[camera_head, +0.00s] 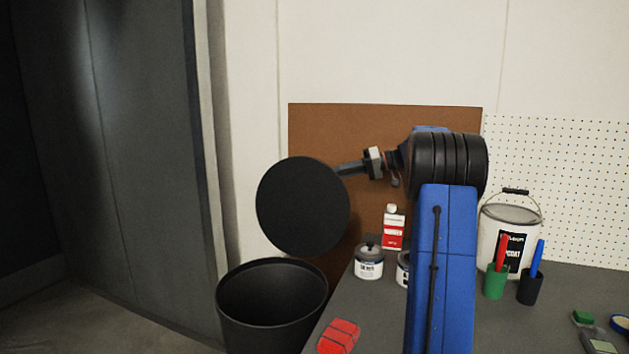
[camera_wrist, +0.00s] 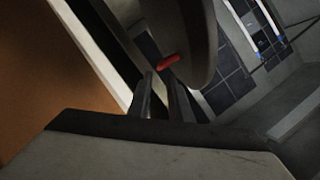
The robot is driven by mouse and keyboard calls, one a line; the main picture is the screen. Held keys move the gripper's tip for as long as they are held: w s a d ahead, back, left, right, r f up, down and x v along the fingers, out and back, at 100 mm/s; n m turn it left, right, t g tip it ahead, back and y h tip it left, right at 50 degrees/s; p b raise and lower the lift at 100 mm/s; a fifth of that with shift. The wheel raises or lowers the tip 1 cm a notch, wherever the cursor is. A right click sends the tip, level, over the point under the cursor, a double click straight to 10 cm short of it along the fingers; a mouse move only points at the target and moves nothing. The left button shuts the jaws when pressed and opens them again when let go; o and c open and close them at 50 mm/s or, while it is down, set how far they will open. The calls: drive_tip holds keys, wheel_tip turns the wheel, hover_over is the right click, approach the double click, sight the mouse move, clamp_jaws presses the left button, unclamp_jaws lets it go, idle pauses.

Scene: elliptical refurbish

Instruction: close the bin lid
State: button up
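The black bin (camera_head: 235,318) stands on the floor left of the workbench, with its mouth uncovered. Its round black lid (camera_head: 303,206) is raised, nearly upright, above the bin's back rim. My gripper (camera_head: 345,169) is at the lid's upper right edge; whether it touches the lid I cannot tell. In the wrist view, the lid (camera_wrist: 200,35) stands just beyond the fingertips, with a small red piece (camera_wrist: 168,62) near its edge. The two fingers (camera_wrist: 159,74) have a narrow gap with nothing seen between them.
A brown board (camera_head: 390,120) is behind my arm. Floor left of the bin is clear.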

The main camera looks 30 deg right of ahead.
sight(314, 179)
drive_tip(key=x, duration=0.8)
drive_tip(key=shift+w+a, duration=0.15)
drive_tip(key=shift+a, duration=0.1)
clamp_jaws()
